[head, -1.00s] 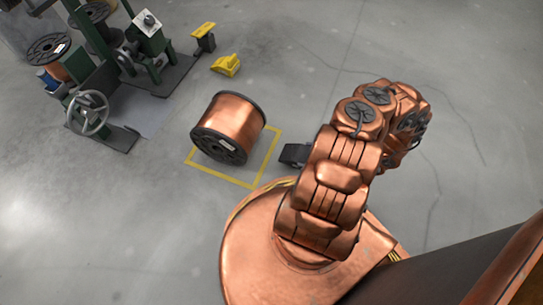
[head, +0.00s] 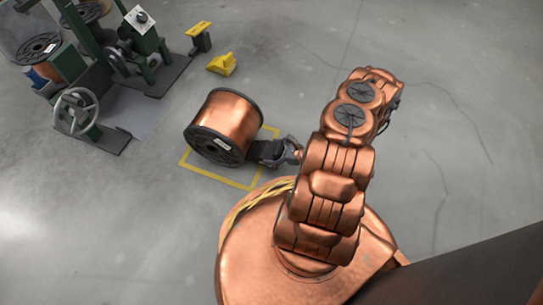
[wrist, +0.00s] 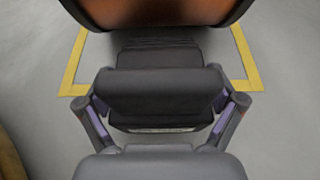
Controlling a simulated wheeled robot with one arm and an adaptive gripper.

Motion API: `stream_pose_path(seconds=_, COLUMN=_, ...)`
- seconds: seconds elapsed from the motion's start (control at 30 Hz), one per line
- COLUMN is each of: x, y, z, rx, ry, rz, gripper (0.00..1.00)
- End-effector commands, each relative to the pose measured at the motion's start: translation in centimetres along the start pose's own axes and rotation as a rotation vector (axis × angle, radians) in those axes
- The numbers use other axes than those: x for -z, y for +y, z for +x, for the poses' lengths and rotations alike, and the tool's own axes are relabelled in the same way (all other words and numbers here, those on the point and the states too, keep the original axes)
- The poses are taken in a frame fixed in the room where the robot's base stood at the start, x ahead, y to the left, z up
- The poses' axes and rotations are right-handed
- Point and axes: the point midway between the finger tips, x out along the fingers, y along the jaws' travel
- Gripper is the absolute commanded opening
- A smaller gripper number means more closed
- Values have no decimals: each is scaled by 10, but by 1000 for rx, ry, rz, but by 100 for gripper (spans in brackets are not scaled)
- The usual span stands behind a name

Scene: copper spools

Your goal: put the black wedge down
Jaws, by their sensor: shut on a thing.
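The black wedge (head: 264,151) is beside the copper spool (head: 224,124), at the spool's lower right in the head view. In the wrist view, the wedge (wrist: 160,90) lies between my fingers, with its ribbed part toward the spool (wrist: 160,10) at the top. My gripper (head: 279,153) is shut on the wedge; it also shows in the wrist view (wrist: 163,104). The wedge is very close to the spool; I cannot tell whether they touch or whether the wedge rests on the floor. My arm hides part of the floor to the right.
A yellow floor outline (head: 213,177) surrounds the spool. A green machine with a handwheel (head: 77,111) stands at the upper left. The floor between machine and spool is clear.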

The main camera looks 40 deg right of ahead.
Motion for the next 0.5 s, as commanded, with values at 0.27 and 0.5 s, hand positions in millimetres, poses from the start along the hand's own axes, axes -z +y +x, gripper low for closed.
stream_pose_path(seconds=0.27, x=16, y=0, z=7, rx=-1, ry=-3, rz=0, gripper=32)
stream_pose_path(seconds=0.5, x=15, y=0, z=7, rx=-1, ry=-3, rz=0, gripper=32)
